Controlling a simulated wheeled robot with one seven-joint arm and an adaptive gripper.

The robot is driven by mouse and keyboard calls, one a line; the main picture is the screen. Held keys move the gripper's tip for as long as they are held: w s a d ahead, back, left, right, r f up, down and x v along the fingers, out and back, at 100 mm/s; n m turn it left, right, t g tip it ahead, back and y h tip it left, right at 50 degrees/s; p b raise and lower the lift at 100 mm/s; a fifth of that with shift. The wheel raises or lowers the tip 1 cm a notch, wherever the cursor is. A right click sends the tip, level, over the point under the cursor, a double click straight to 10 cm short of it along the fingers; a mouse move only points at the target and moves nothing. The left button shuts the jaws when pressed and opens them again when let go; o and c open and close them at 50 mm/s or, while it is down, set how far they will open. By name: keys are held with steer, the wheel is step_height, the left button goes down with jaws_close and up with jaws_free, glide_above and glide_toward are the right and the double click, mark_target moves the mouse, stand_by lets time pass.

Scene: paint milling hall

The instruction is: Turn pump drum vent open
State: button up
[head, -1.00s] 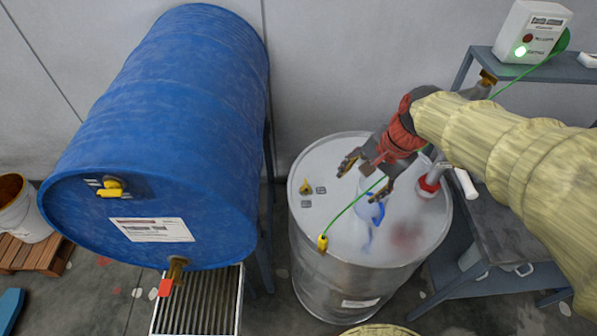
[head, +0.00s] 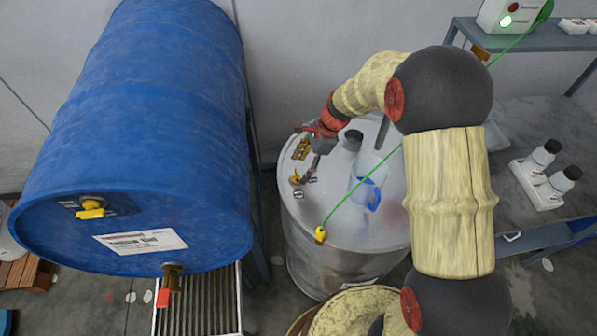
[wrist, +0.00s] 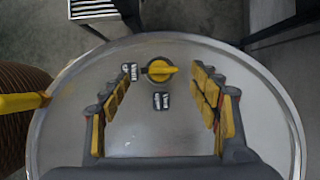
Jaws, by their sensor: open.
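The pump drum is a steel drum (head: 345,232) with a pale round top. Its vent is a small yellow knob (wrist: 160,70) near the rim; in the wrist view its bar lies roughly crosswise, tapering to the right. One small label (wrist: 130,71) sits left of the knob and another label (wrist: 161,100) below it; their text is too small to read. My gripper (wrist: 158,88) is open and empty, with yellow-padded fingers on both sides of the knob, apart from it. In the head view my gripper (head: 308,160) hangs over the drum's left part, just behind the vent.
A blue drum (head: 150,130) lies on a stand at left, with its own yellow knob (head: 90,210) and a red-handled tap (head: 165,290). A green cable runs to a yellow clamp (head: 320,235) on the steel drum's rim.

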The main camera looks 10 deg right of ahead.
mark_target(296, 177)
steer(key=shift+x, duration=1.45)
steer(key=shift+c, duration=0.8)
steer(key=c, duration=1)
